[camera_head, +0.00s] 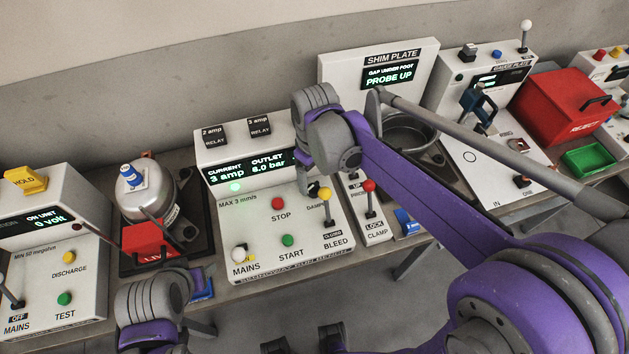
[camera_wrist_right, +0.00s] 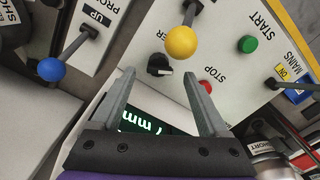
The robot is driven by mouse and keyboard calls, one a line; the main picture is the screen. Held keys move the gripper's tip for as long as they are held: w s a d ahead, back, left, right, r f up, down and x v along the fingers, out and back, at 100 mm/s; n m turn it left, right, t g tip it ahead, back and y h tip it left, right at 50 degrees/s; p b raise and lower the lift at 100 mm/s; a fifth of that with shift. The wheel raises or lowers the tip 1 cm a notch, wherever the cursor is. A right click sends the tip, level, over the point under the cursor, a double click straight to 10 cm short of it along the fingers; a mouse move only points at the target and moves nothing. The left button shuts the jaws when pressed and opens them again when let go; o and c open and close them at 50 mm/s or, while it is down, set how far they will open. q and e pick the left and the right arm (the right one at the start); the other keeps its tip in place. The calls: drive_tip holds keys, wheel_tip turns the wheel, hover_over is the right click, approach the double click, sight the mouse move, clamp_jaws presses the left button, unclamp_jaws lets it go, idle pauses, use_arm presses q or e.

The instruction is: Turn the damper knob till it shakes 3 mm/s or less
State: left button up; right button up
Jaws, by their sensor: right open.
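The damper knob (camera_wrist_right: 158,65) is a small black knob with a white pointer on the white run bench panel (camera_head: 265,215). In the right wrist view it sits between and just beyond the open fingertips of my right gripper (camera_wrist_right: 158,76), with no clear contact. The bench display (camera_head: 235,172) reads 3 amp and 8.0 bar; my arm hides the rest. My left gripper's fingers are not visible.
The yellow-ball bleed lever (camera_wrist_right: 181,41) stands close beside the knob. The red stop button (camera_head: 278,203), green start button (camera_head: 288,240) and white-ball mains lever (camera_head: 240,250) are on the same panel. A red-ball clamp lever (camera_head: 369,186) stands to the right.

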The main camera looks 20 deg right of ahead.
sight(313, 188)
drive_tip(key=shift+f, duration=1.25)
clamp_jaws()
